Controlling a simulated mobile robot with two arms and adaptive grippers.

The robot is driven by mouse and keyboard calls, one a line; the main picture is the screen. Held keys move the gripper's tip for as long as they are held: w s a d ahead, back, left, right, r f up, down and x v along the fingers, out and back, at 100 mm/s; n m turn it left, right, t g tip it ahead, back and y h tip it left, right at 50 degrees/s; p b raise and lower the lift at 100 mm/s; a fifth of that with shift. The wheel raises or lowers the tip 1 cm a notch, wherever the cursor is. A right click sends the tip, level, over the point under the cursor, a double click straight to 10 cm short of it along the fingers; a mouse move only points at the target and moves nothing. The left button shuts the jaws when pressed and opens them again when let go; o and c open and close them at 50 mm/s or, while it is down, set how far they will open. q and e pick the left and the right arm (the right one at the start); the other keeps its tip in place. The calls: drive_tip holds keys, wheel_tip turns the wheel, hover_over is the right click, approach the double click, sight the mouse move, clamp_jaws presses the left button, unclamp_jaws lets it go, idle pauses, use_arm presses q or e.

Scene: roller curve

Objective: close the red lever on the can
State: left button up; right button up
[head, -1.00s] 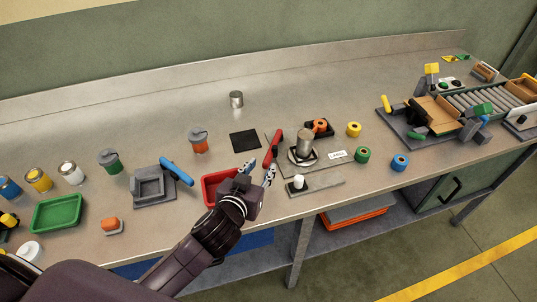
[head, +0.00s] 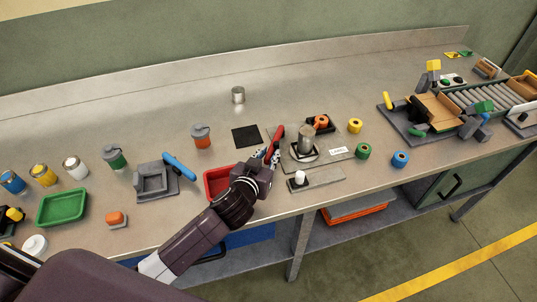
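The metal can (head: 306,139) stands upright on a grey fixture plate with a dark round seat. The red lever (head: 275,141) stands up and tilted at the left side of this fixture, left of the can. My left gripper (head: 269,156) is at the lower part of the red lever, its fingertips close on either side of it. The fingers are small and partly hidden behind the gripper body, so I cannot tell whether they press on the lever. My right gripper is not in view.
A red tray (head: 216,184) lies just left of my gripper. A grey block with a white knob (head: 300,178) is in front of the fixture. A grey fixture with a blue lever (head: 179,167) stands further left. Coloured rolls (head: 363,151) lie to the right.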

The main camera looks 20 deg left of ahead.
use_arm(q)
clamp_jaws()
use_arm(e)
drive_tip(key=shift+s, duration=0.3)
use_arm(q)
drive_tip(key=shift+d, duration=0.1)
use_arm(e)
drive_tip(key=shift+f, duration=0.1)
use_arm(q)
drive_tip(key=shift+d+f+n+y+b, duration=0.1)
drive_tip(key=shift+d+n+y+b, duration=0.6)
drive_tip(key=shift+d+y+b, duration=0.15)
drive_tip(key=shift+w+d+n+y+b, duration=0.1)
drive_tip(key=shift+d+n+y+b, duration=0.4)
drive_tip(key=shift+b, duration=0.2)
drive_tip(key=shift+d+g+y, duration=0.15)
drive_tip(key=shift+g+y, duration=0.1)
drive_tip(key=shift+g, duration=0.05)
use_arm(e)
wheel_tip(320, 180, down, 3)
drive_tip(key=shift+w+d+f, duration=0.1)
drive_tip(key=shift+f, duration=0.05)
use_arm(q)
drive_tip(key=shift+o, duration=2.2)
unclamp_jaws()
